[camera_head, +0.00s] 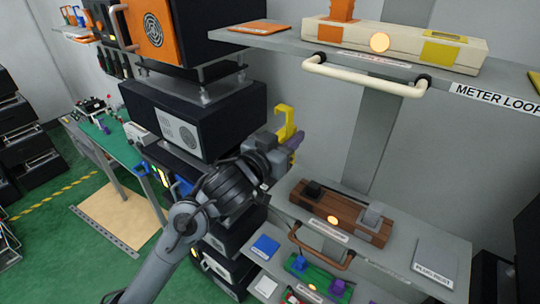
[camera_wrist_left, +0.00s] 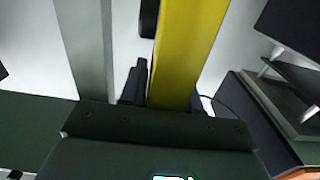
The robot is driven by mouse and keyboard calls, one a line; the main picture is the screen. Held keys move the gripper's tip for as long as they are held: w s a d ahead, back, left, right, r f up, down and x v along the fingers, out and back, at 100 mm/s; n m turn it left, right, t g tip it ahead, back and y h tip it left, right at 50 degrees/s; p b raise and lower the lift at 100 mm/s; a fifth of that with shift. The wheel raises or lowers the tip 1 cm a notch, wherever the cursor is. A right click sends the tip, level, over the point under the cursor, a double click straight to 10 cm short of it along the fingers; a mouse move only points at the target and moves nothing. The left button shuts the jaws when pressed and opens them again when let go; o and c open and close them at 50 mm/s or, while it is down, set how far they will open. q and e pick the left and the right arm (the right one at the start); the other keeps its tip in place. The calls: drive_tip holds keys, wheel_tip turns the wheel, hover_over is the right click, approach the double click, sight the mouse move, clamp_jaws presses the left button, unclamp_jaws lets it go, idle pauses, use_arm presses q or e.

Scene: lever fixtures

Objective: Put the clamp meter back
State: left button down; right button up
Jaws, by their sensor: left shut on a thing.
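The yellow clamp meter (camera_head: 286,122) is held in my left gripper (camera_head: 280,147), in the middle of the head view. My right gripper is not in view.
A cream handle bar (camera_head: 365,78) juts from the upper shelf's front. The lower shelf holds a brown wooden base (camera_head: 330,212) with black and grey blocks. Black equipment boxes (camera_head: 195,117) stand behind my left arm. Grey wall shows between the shelves.

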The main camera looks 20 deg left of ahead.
use_arm(q)
drive_tip(key=shift+w+a+f+p, duration=0.3)
drive_tip(key=shift+w+a+f, duration=0.9)
drive_tip(key=shift+f, duration=0.3)
drive_tip(key=shift+w+a+f+p, duration=0.35)
drive_tip(key=shift+w+a+f, duration=0.7)
drive_tip(key=shift+a+f, duration=0.3)
drive_tip(key=shift+w+a+f+p, duration=0.3)
drive_tip(key=shift+w+a+f, duration=0.85)
drive_tip(key=shift+f, duration=1)
drive_tip(key=shift+f, duration=0.15)
drive_tip(key=c, duration=0.8)
unclamp_jaws()
